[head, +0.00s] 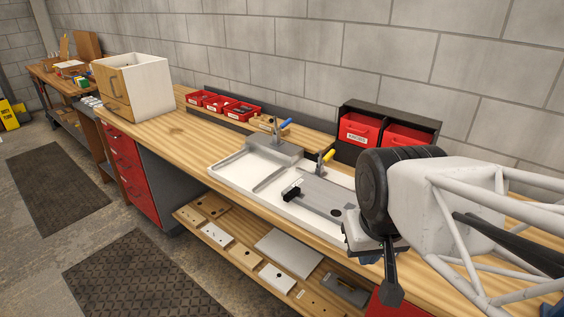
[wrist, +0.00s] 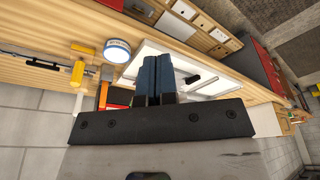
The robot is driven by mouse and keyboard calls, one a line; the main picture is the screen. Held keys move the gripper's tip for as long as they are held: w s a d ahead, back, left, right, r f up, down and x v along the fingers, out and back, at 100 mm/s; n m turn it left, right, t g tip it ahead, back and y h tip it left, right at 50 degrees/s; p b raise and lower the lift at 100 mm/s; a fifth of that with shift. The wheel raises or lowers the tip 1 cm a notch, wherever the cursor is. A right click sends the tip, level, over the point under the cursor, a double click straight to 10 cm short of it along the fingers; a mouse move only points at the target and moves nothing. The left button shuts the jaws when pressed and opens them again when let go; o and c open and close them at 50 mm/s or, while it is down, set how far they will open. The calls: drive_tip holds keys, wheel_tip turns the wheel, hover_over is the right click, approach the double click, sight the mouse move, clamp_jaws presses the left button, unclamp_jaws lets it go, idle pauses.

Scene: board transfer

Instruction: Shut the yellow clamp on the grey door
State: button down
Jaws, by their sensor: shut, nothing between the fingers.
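The yellow clamp (head: 327,157) stands at the back edge of the white tray fixture (head: 232,172) in the head view. Its yellow handle is raised and tilted. The grey door (head: 318,192) lies flat in the right part of the fixture, with a small black block (head: 292,189) on its left side. My gripper is to the right of the door in the head view, its fingertips largely hidden by my wrist. In the wrist view my gripper (wrist: 158,62) has its dark blue fingers together and empty. I cannot make out the yellow clamp surely in the wrist view.
A black rack with red bins (head: 385,132) is close behind the fixture. In the wrist view, a blue-and-white round item (wrist: 117,50) and a yellow tool (wrist: 77,72) lie on the bench beyond the fixture.

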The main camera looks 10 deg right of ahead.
sight(326, 158)
drive_tip(key=w+d+r+m+g, duration=0.1)
drive_tip(key=w+r+m, duration=0.3)
drive_tip(key=w, duration=0.6)
drive_tip(key=w+d+r+m+g+y, duration=0.15)
drive_tip(key=w+m, duration=0.35)
drive_tip(key=w, duration=0.6)
drive_tip(key=w+d+r+m+h, duration=0.1)
drive_tip(key=w+r+m, duration=0.3)
drive_tip(key=w, duration=0.6)
drive_tip(key=w+d+f+m+g, duration=0.1)
drive_tip(key=w+d+f+m, duration=0.1)
drive_tip(key=w, duration=0.7)
drive_tip(key=w+d+f+m+y, duration=0.1)
drive_tip(key=w+d+f+m, duration=0.2)
drive_tip(key=w+m, duration=0.4)
drive_tip(key=w+d+f+m+g+y, duration=0.1)
drive_tip(key=w+d+f+m, duration=0.2)
drive_tip(key=w, duration=1)
drive_tip(key=shift+d+f+m+g, duration=0.15)
drive_tip(key=shift+f+m+g, duration=0.2)
drive_tip(key=shift+f+m, duration=0.4)
drive_tip(key=shift+r, duration=0.1)
